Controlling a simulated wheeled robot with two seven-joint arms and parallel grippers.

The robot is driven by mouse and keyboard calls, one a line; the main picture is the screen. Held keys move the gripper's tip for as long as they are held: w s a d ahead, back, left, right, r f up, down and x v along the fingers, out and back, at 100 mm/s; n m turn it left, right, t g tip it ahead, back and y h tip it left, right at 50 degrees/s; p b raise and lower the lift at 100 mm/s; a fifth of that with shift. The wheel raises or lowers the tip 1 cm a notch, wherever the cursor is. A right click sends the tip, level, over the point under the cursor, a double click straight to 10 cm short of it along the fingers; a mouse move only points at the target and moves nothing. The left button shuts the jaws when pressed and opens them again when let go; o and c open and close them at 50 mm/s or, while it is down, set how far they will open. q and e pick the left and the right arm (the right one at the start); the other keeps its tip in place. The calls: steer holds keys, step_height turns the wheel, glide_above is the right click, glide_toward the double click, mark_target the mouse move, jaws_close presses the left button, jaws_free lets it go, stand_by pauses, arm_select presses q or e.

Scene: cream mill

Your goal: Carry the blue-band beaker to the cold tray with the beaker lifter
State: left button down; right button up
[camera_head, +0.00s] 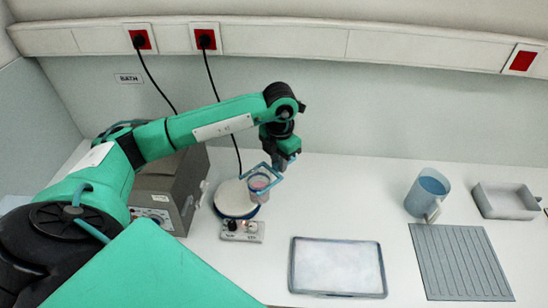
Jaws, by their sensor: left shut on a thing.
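My left gripper (285,161) is shut on the blue beaker lifter (276,178), to the right of and above the round hot plate. The lifter's blue frame is around a small clear beaker (259,188) with a pinkish inside. The beaker shows over the right edge of the white plate top (230,198); I cannot tell whether it touches it. Its band is too small to make out clearly. The cold tray (338,292), flat with a pale frosty face and dark rim, lies at the front middle of the bench. My right gripper is not in view.
A grey box unit (170,190) stands left of the hot plate, with a small control box (242,231) in front. At right are a blue jug (428,190), a grey shallow tray (505,202) and a ribbed grey mat (460,262). The bench between plate and jug is clear.

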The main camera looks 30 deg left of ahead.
arm_select(q)
steer(key=shift+d, duration=0.55)
steer(key=shift+s+d+f+b, duration=0.1)
steer(key=shift+d+f+b, duration=0.15)
steer(key=shift+d, duration=1.05)
steer(key=shift+d+f+b, duration=0.15)
steer(key=shift+d+b, duration=0.1)
steer(key=shift+d, duration=1.1)
steer(key=shift+s+d+f+b, duration=0.1)
steer(key=shift+d+f+b, duration=0.15)
steer(key=shift+d, duration=1.05)
steer(key=shift+d+f+b, duration=0.1)
steer(key=shift+d+b, duration=0.15)
steer(key=shift+d, duration=1)
steer(key=d+f+b, duration=0.2)
steer(key=d+b, duration=0.2)
steer(key=d, duration=1.1)
steer(key=shift+s+d, duration=0.3)
steer(key=shift+d, duration=0.05)
steer(key=shift+f, duration=0.15)
